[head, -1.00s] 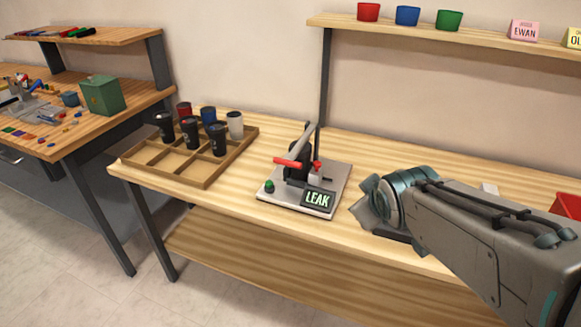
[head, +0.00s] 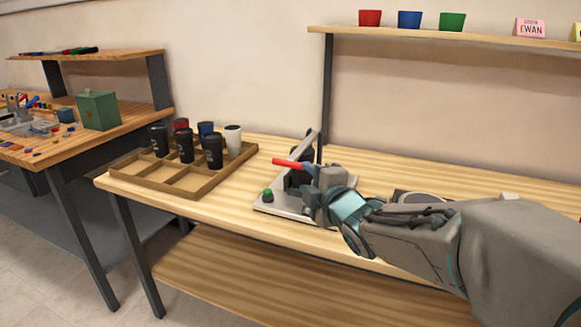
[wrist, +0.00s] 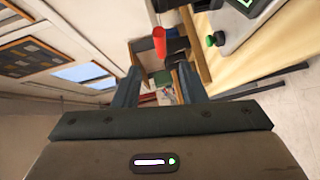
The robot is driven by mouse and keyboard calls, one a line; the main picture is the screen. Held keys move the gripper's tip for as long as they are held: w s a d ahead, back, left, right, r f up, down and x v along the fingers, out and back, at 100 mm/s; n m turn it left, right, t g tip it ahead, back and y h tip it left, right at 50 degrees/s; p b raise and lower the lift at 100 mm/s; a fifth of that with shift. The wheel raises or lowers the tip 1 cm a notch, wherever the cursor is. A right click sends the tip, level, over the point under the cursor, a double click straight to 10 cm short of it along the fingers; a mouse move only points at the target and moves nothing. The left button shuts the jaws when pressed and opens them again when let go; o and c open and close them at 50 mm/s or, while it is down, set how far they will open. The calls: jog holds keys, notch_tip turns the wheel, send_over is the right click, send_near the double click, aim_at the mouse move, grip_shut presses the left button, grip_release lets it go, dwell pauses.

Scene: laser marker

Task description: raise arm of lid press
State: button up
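The lid press (head: 275,203) stands on the wooden bench, with a light base, a green button (head: 267,195) and a dark upright. Its arm (head: 305,146) slants up, and its red handle (head: 290,164) points left. My gripper (head: 309,178) is in front of the press, hiding its right part and its display. In the wrist view my gripper (wrist: 158,82) is open, its two fingers apart. The red handle (wrist: 159,44) shows just beyond the gap between the fingertips. I see no clear contact.
A wooden tray (head: 160,187) with several cups stands left of the press. A shelf (head: 430,37) above the bench holds red, blue and green cups and name cards. Another bench with a green box (head: 97,110) is at the far left. The bench between tray and press is clear.

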aim_at(291, 166)
jog(key=x, duration=1.1)
jog(key=shift+w, duration=0.1)
jog(key=shift+f, duration=0.1)
grip_shut()
